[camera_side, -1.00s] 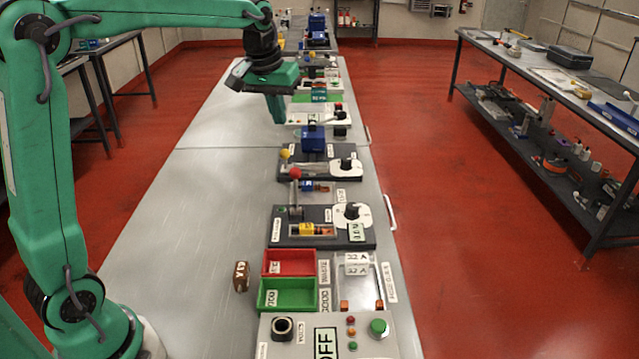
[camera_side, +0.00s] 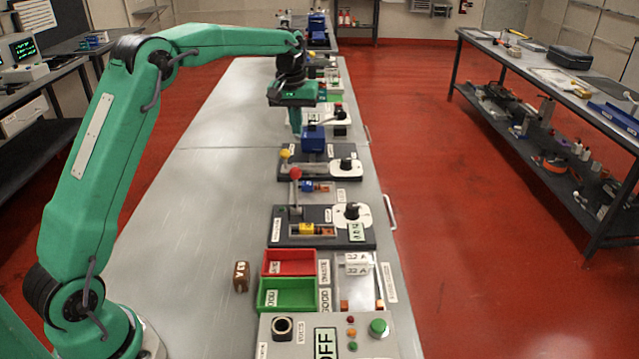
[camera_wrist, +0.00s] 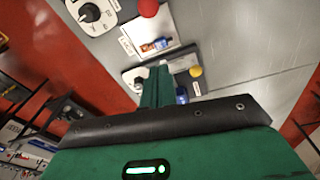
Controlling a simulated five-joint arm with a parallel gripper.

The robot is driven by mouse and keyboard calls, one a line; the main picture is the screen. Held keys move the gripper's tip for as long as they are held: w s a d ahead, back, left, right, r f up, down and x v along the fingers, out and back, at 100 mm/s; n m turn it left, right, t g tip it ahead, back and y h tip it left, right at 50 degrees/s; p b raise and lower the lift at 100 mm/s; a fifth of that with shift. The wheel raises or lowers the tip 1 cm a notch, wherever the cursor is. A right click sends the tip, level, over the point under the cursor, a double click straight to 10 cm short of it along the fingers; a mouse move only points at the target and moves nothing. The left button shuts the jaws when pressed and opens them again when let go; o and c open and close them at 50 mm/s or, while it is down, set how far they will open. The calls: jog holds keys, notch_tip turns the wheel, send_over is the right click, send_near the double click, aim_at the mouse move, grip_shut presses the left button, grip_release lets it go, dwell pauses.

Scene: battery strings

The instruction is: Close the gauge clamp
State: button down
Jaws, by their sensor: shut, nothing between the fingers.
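Two levers stand on dark station plates in the side view; I cannot tell for certain which is the gauge clamp. The near lever has a red ball (camera_side: 295,173) and stands upright. The farther lever has a yellow ball (camera_side: 285,154). The wrist view shows the red ball (camera_wrist: 148,8) at the top and the yellow ball (camera_wrist: 196,71) just right of my fingers. My gripper (camera_side: 295,131) is shut and empty, pointing down just beyond the yellow ball and left of a blue block (camera_side: 314,139). My fingers (camera_wrist: 158,72) hide part of the farther station in the wrist view.
The near plate (camera_side: 283,241) carries a yellow battery (camera_side: 307,229) and a black knob (camera_side: 352,210). Red (camera_side: 289,255) and green (camera_side: 287,282) bins and an OFF panel (camera_side: 300,349) stand nearer. The bench (camera_side: 195,215) left of the stations is mostly clear.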

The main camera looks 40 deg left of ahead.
aim_at(295, 171)
jog(key=shift+f, duration=0.1)
notch_tip(295, 171, down, 10)
jog(key=w, duration=0.1)
jog(key=shift+s+d+r, duration=0.35)
jog(key=shift+s+d, duration=0.2)
jog(key=shift+s, duration=0.25)
jog(key=shift+s+d+r, duration=0.3)
jog(key=shift+s+d, duration=0.2)
jog(key=shift+s, duration=0.3)
jog(key=shift+s+d+r+t, duration=0.35)
jog(key=shift+s+t, duration=0.05)
jog(key=shift+t, duration=0.1)
jog(key=shift+s+d+r, duration=0.1)
jog(key=shift+s+d, duration=0.1)
jog(key=shift+s+d+r, duration=0.25)
jog(key=shift+s+d, duration=0.35)
jog(key=shift+s+d+r, duration=0.25)
jog(key=shift+s+d, duration=0.3)
jog(key=shift+d, duration=0.05)
jog(key=shift+s+d, duration=0.95)
jog(key=shift+w+a+r, duration=0.1)
jog(key=shift+r, duration=0.05)
